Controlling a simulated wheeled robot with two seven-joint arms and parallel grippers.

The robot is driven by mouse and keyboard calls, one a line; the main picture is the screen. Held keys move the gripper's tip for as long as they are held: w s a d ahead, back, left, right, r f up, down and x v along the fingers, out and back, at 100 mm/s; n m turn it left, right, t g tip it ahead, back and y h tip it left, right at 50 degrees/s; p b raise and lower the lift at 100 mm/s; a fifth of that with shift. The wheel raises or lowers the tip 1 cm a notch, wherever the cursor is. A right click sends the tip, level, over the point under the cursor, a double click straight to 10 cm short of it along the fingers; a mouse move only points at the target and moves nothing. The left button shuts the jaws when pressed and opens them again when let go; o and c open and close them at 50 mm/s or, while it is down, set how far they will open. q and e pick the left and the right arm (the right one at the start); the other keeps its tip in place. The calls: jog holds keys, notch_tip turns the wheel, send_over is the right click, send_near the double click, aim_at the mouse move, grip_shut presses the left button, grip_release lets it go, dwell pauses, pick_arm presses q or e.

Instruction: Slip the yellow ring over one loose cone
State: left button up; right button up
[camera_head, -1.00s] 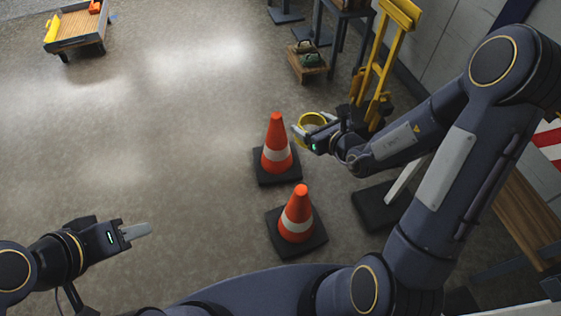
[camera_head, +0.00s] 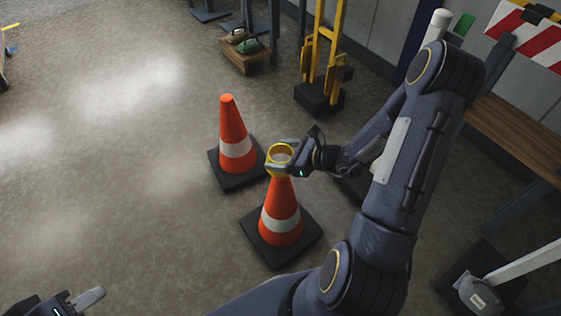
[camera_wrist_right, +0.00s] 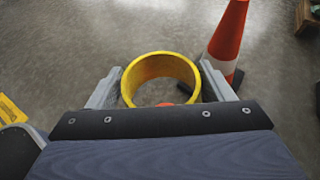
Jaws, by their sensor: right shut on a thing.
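My right gripper (camera_head: 284,166) is shut on the yellow ring (camera_head: 281,150). In the head view the ring overlaps the tip of the nearer orange and white cone (camera_head: 281,224), which stands upright on its black base. In the right wrist view the ring (camera_wrist_right: 161,58) sits between the fingers, and a bit of orange shows at its lower edge. I cannot tell whether the ring is above the tip or around it. A second cone (camera_head: 234,128) stands upright behind and to the left; it also shows in the right wrist view (camera_wrist_right: 229,30). My left gripper (camera_head: 88,300) is partly cut off.
A yellow hand truck (camera_head: 330,50) and a low wooden crate (camera_head: 240,58) stand at the back. A wooden bench (camera_head: 515,135) and a striped barrier board (camera_head: 530,35) are at the right. The floor at left is clear.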

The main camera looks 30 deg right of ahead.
jog(key=shift+f+b, duration=3.1)
jog(key=shift+f, duration=0.9)
notch_tip(320, 180, down, 4)
jog(key=b, duration=0.4)
jog(key=shift+f, duration=0.2)
jog(key=o, duration=1.1)
jog(key=shift+c, duration=0.2)
notch_tip(320, 180, up, 15)
jog(key=p, duration=1.2)
send_over(289, 179)
jog(key=w+a, duration=0.2)
jog(key=shift+w+d, duration=0.1)
jog(key=shift+d, duration=0.05)
